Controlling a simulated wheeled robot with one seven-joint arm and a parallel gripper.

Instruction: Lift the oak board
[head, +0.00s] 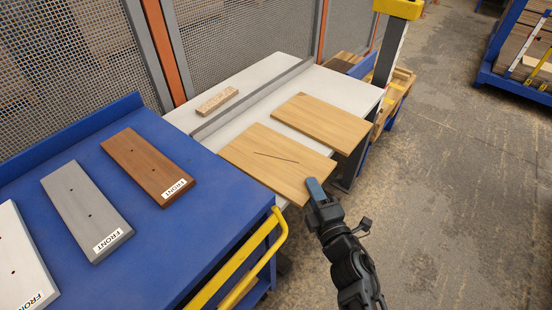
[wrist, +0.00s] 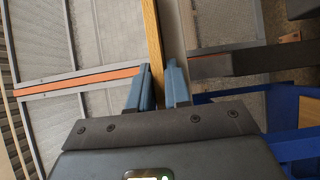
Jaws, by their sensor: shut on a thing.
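Two light oak boards lie side by side at the white table. The near oak board (head: 262,172) has a dark thin line across its face, and its front part reaches past the table's front edge. The other oak board (head: 320,122) is plain and lies farther back to the right. My gripper (head: 314,186) is shut on the front right edge of the near board. In the wrist view the same board (wrist: 153,42) shows edge-on as a narrow strip running between the blue fingers (wrist: 159,86). I cannot tell whether the board touches the table.
The white table (head: 262,84) carries a grey rail and a small light wooden block (head: 217,101). A blue bench (head: 90,150) at left holds white, grey and brown boards labelled FRONT. A yellow handle (head: 240,262) stands left of my arm.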

